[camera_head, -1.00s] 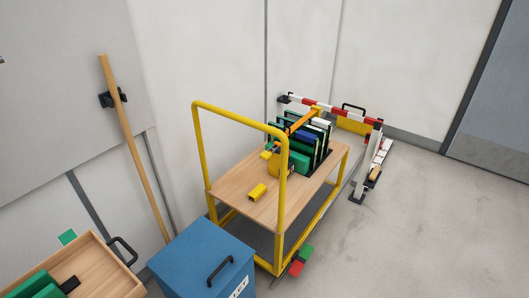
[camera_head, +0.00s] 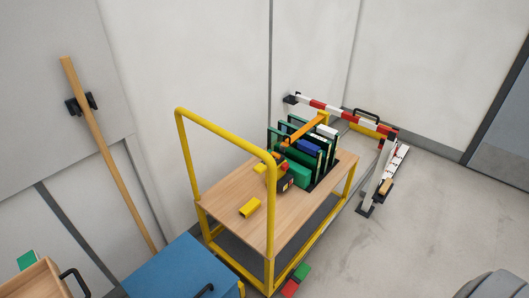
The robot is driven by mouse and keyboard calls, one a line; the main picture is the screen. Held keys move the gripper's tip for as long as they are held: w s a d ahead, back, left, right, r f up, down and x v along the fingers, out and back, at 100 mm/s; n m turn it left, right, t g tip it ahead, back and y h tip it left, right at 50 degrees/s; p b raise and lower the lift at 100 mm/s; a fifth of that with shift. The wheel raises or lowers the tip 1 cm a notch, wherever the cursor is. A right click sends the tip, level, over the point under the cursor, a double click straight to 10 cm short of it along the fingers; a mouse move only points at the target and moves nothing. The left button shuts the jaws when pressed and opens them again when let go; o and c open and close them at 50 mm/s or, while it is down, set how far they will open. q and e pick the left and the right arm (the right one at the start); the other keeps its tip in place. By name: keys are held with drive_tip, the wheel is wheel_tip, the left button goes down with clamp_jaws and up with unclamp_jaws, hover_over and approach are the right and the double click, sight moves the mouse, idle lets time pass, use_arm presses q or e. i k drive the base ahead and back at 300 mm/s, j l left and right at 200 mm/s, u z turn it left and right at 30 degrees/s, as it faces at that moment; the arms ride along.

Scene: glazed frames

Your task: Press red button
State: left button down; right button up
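A small red spot (camera_head: 285,167) shows on top of a small dark box (camera_head: 287,184) on the cart, just right of the yellow handle post. It may be the red button, but it is too small to tell for sure. Neither of my grippers is in view, so nothing of mine is seen touching the box.
The yellow-framed cart has a wooden top (camera_head: 225,207) with a yellow block (camera_head: 250,208) and a rack of upright panels (camera_head: 310,150). A blue box (camera_head: 175,270) stands in front. Red and green blocks (camera_head: 302,272) lie low by the cart. A red-white barrier (camera_head: 350,118) stands behind.

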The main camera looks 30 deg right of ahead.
sight(285, 166)
drive_tip(key=i+l, duration=0.15)
drive_tip(key=l, duration=0.3)
drive_tip(key=i+l+u, duration=0.15)
drive_tip(key=l, duration=0.3)
drive_tip(key=i+l, duration=0.1)
drive_tip(key=l, duration=0.35)
drive_tip(key=i+l+u, duration=0.15)
drive_tip(key=l, duration=0.75)
drive_tip(key=i+l+u, duration=0.1)
drive_tip(key=l, duration=0.4)
drive_tip(key=i+l, duration=0.1)
drive_tip(key=l, duration=0.55)
drive_tip(key=i+l, duration=0.15)
drive_tip(key=l, duration=0.2)
